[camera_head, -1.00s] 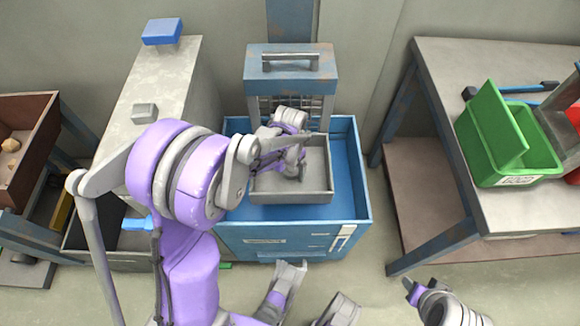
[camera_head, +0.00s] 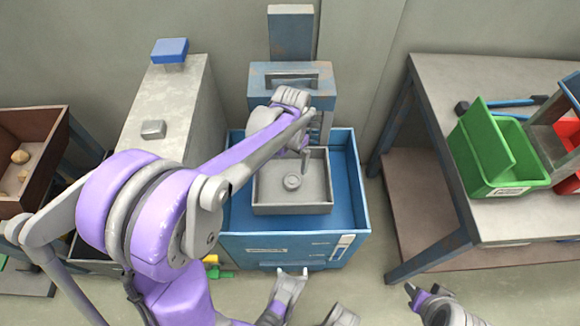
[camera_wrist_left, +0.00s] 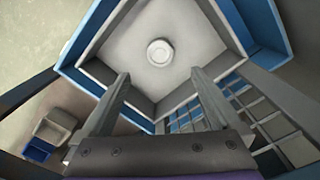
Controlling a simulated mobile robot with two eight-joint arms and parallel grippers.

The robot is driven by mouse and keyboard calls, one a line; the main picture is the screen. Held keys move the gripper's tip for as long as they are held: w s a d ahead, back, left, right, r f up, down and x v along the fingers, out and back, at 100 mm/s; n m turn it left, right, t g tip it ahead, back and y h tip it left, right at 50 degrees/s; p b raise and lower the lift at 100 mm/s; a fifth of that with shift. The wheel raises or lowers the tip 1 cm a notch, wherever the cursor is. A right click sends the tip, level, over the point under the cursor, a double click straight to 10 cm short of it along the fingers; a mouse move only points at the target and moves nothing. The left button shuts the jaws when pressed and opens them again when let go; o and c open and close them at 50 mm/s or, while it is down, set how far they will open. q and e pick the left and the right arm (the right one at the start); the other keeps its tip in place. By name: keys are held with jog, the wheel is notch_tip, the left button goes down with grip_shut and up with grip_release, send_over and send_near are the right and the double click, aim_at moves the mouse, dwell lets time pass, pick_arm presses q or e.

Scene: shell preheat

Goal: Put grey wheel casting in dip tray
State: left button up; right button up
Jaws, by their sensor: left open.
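The grey wheel casting (camera_head: 292,181) lies flat on the floor of the grey dip tray (camera_head: 262,192), near its middle. It also shows as a small round disc in the left wrist view (camera_wrist_left: 160,52). The tray sits inside a blue open-topped tub (camera_head: 361,208). My left gripper (camera_head: 304,160) is above the tray, beyond the casting in the head view. In the left wrist view its two fingers (camera_wrist_left: 163,78) are apart with nothing between them, and the casting is clear of them.
A blue-grey frame with a barred front (camera_head: 290,72) stands behind the tub. A pale bench (camera_head: 175,97) is to the left, with a brown crate (camera_head: 48,160) farther left. A table (camera_head: 425,80) with a green bin (camera_head: 490,150) stands to the right.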

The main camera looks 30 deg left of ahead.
pick_arm(q)
jog(key=s+d+r+t, duration=0.1)
jog(key=s+d+t, duration=0.1)
jog(key=s, duration=0.6)
jog(key=s+d+r+n+t, duration=0.1)
jog(key=s+d+r+t, duration=0.1)
jog(key=s+d, duration=0.3)
jog(key=s, duration=0.4)
jog(key=shift+s+r+t, duration=0.15)
jog(key=shift+r+t, duration=0.1)
jog(key=shift+t, duration=0.15)
